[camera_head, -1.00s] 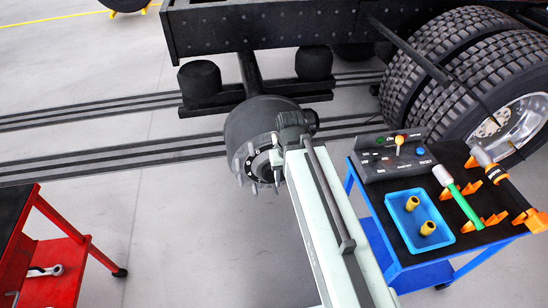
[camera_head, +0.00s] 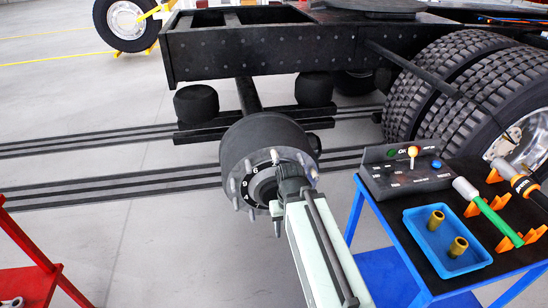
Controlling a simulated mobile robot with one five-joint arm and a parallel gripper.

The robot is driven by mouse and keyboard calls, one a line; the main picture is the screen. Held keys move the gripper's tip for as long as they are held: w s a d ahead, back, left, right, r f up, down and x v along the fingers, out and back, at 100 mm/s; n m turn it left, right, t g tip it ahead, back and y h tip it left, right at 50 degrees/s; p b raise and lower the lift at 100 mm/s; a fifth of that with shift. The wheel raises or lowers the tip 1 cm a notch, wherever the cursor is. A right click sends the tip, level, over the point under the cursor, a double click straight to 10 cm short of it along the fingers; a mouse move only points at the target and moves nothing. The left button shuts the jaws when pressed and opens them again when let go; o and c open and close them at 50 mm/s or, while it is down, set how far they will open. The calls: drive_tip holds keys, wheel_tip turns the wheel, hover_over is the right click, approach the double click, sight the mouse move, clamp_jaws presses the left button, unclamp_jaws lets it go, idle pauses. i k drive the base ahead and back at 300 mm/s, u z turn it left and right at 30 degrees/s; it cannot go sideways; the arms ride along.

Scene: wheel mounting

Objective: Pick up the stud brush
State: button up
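The tool with a green handle and a pale head, which looks like the stud brush (camera_head: 487,212), lies in orange holders on the right side of the blue cart's black top (camera_head: 405,232). No held object can be made out.
A blue tray (camera_head: 413,243) with two brass-coloured sockets and a control box (camera_head: 377,183) sit on the cart. Large truck tyres (camera_head: 440,75) stand behind the cart. A red cart (camera_head: 28,285) is at lower left.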

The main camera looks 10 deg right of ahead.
sight(468, 191)
drive_tip(key=u, duration=1.9)
drive_tip(key=k, duration=1.35)
drive_tip(key=z, duration=0.2)
